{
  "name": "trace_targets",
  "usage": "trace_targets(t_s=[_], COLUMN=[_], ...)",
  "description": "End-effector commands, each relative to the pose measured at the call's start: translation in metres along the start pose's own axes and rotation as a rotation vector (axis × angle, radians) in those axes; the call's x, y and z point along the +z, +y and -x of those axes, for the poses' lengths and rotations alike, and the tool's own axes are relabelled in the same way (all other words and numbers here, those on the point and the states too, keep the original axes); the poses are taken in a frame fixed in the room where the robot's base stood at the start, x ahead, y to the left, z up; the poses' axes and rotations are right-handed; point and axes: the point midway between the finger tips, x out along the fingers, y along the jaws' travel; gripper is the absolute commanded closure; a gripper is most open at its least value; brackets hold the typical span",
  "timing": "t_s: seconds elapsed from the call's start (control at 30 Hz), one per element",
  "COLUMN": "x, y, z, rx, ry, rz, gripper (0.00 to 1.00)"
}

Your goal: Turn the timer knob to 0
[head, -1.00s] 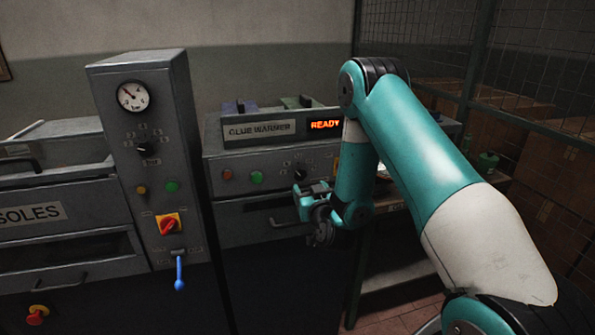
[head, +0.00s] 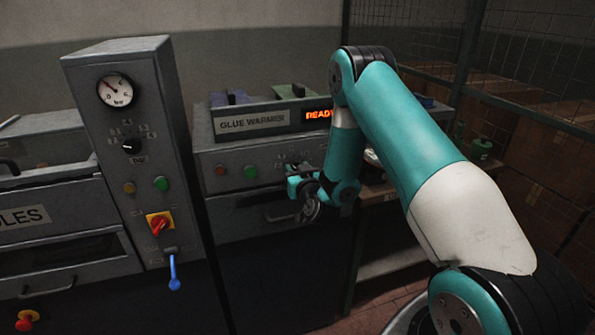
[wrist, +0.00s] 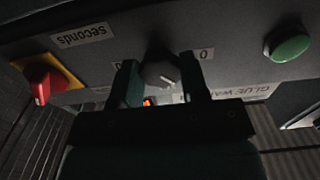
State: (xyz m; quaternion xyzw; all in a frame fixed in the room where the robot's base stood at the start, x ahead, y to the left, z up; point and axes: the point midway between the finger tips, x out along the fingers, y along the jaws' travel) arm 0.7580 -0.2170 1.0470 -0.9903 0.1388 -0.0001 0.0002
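The timer knob (wrist: 158,75) is a grey round knob with a pale pointer mark, on the glue warmer's front panel. The wrist view is upside down and shows it between my gripper's two fingers. A "seconds" label (wrist: 82,36) and a "0" mark (wrist: 204,54) stand near it. My gripper (wrist: 162,84) is open, one finger on each side of the knob; I cannot tell whether they touch it. In the head view my gripper (head: 291,185) is at the glue warmer's panel (head: 226,156), where the knob is hidden behind it.
The glue warmer has a green button (head: 250,171), also in the wrist view (wrist: 287,44), and a red switch on yellow (wrist: 44,84). A lit READY display (head: 318,115) sits above. A press column (head: 122,190) with gauge, dial and blue lever (head: 173,272) stands left; mesh stands right.

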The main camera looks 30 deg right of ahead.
Motion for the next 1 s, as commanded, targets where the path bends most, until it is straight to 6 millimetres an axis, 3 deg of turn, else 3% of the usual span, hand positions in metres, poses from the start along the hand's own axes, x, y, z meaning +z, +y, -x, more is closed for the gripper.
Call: trace_targets(t_s=[0.47,1.0], x=[-0.0023,-0.0016], y=[0.0012,0.0018], z=[0.0004,0.0007], rx=[0.001,0.0], ry=[-0.002,-0.003], rz=[0.103,0.517], gripper=[0.83,0.83])
